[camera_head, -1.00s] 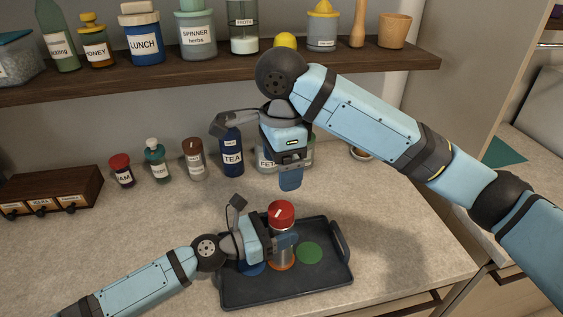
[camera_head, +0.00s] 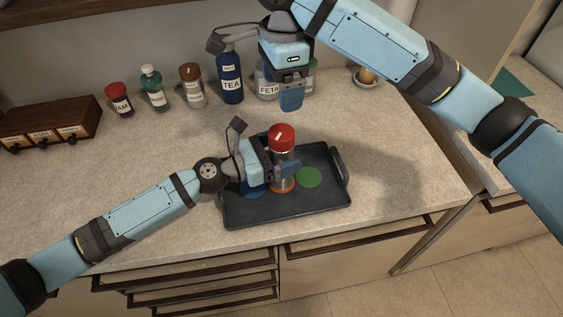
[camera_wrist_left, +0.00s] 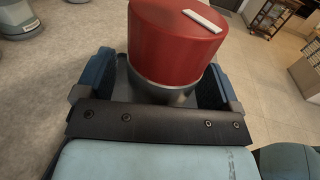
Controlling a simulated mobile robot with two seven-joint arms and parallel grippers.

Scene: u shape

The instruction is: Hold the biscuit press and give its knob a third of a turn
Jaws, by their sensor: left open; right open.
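The biscuit press (camera_head: 283,160) stands upright on an orange disc on the dark tray (camera_head: 320,203). It has a clear-looking metal body and a red knob (camera_head: 281,137) with a white mark on top. My left gripper (camera_head: 287,172) is around the body below the knob, its fingers open on either side. In the left wrist view the red knob (camera_wrist_left: 175,45) rises between the two blue fingers of the left gripper (camera_wrist_left: 155,90). My right gripper (camera_head: 291,98) hangs above and behind the press, fingers pointing down, open and empty; the gap between its fingers is hidden from this side.
The tray also has a blue disc (camera_head: 252,190) and a green disc (camera_head: 308,177). Behind stand several jars, among them a blue TEA bottle (camera_head: 230,80) and a FETA jar (camera_head: 267,83). A small drawer box (camera_head: 50,122) is at left.

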